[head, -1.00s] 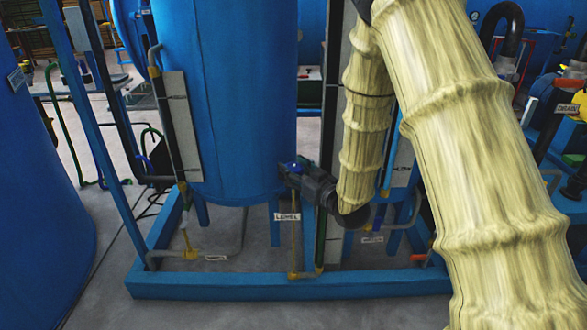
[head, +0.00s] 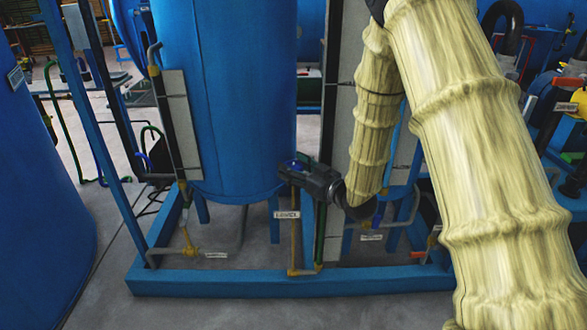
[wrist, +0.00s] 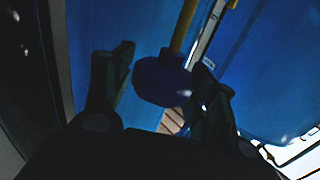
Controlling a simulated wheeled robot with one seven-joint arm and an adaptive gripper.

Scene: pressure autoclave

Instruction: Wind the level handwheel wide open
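The level handwheel is a small dark blue wheel (wrist: 162,80) on a yellow stem, seen between my fingers in the wrist view. In the head view its blue top (head: 294,164) shows at the tip of my gripper (head: 303,173), above the LEVEL label (head: 287,215). In the wrist view my gripper (wrist: 165,60) has its two dark fingers apart, one on each side of the wheel. A narrow gap shows between the wheel and the left finger. The right finger overlaps the wheel's edge; whether it touches is too dark to tell.
A large blue tank (head: 230,90) stands just behind the wheel. A blue base frame (head: 290,285) runs along the floor below, with thin pipes rising from it. A grey panel (head: 338,110) stands right of the tank. Floor in front is clear.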

